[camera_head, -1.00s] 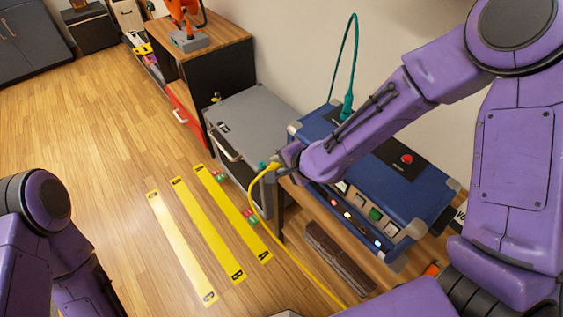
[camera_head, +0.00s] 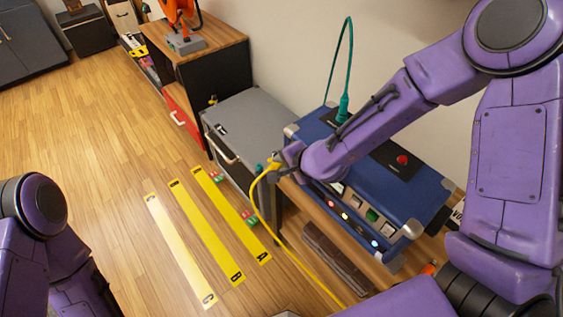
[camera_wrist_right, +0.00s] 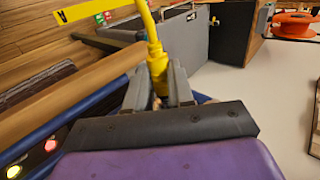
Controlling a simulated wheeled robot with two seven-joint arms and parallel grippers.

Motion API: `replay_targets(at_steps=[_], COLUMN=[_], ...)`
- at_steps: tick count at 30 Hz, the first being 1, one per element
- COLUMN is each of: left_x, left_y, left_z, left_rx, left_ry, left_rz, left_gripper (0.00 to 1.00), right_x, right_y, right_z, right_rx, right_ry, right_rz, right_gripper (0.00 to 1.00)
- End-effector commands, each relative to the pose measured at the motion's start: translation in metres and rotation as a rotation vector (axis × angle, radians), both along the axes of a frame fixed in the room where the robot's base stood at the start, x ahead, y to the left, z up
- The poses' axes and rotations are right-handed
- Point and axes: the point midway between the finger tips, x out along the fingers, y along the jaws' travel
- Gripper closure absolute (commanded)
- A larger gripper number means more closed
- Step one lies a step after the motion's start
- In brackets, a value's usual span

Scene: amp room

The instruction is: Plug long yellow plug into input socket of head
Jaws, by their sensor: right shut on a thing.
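My right gripper (camera_head: 280,165) is shut on the long yellow plug (camera_head: 271,168), left of the blue amp head (camera_head: 400,188). In the right wrist view the plug (camera_wrist_right: 157,72) sits between the two grey fingers (camera_wrist_right: 158,85), with its yellow cable rising away. In the head view the cable hangs down toward the bottom. The head has lit buttons and sockets on its front; I cannot tell which is the input socket. A teal plug (camera_head: 343,106) with a looping cable stands at its top. My left gripper is out of view; only my left arm shows.
A grey cabinet (camera_head: 250,118) stands left of the head, with a small teal item (camera_head: 259,167) near the gripper. A wooden-topped cabinet (camera_head: 220,40) holds an orange device (camera_head: 180,20). Yellow floor strips (camera_head: 205,230) lie on open floor at left.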

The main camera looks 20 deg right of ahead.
Motion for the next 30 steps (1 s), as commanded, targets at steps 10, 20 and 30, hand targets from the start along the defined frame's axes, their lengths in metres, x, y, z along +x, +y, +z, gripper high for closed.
replay_targets(at_steps=[10,20,30], left_x=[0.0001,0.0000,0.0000], left_y=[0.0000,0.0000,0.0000], left_z=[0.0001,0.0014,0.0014], left_rx=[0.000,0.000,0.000], left_ry=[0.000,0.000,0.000], left_rz=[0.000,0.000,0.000], left_gripper=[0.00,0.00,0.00], right_x=[0.0003,0.0017,0.0020], right_y=[-0.0005,-0.0039,-0.0046], right_z=[0.0001,0.0002,0.0001], right_rx=[0.000,0.001,0.000], right_ry=[-0.001,0.000,-0.001], right_rz=[0.000,0.001,0.001], right_gripper=[1.00,1.00,0.48])
